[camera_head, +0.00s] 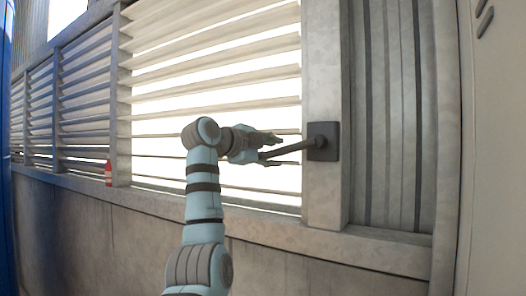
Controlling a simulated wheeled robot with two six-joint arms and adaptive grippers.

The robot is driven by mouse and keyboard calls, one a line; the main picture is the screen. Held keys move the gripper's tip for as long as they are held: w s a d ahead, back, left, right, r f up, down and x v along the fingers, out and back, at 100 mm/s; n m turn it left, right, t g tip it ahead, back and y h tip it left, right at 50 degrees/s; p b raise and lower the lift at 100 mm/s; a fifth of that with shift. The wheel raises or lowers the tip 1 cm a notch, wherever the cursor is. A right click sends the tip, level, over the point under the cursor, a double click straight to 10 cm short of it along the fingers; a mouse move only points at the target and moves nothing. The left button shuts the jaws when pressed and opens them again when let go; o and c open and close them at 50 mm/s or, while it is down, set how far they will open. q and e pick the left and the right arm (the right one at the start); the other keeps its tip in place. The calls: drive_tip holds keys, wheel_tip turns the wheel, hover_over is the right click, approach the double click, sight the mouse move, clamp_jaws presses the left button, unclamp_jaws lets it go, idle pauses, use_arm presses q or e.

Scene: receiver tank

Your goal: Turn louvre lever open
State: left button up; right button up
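The louvre lever (296,148) is a dark grey rod on a square dark plate (323,141), fixed to the grey post right of the louvres. It points left and slopes slightly down towards its free end. My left gripper (272,148) is at the lever's free end, with its fingers pointing right. Its fingers are spread apart, one above the other, and the lever's end lies by the lower finger. I cannot tell whether they touch. The louvre slats (215,80) are tilted with bright gaps between them. My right gripper is not in view.
A concrete ledge (270,210) runs below the louvres. A small red object (108,173) stands on it at the left. A ribbed grey panel (392,110) and a pale cabinet (500,150) are at the right. A blue surface (5,200) edges the far left.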

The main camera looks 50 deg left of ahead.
use_arm(q)
drive_tip(key=v, duration=1.1)
drive_tip(key=shift+s, duration=0.15)
drive_tip(key=shift+f, duration=0.1)
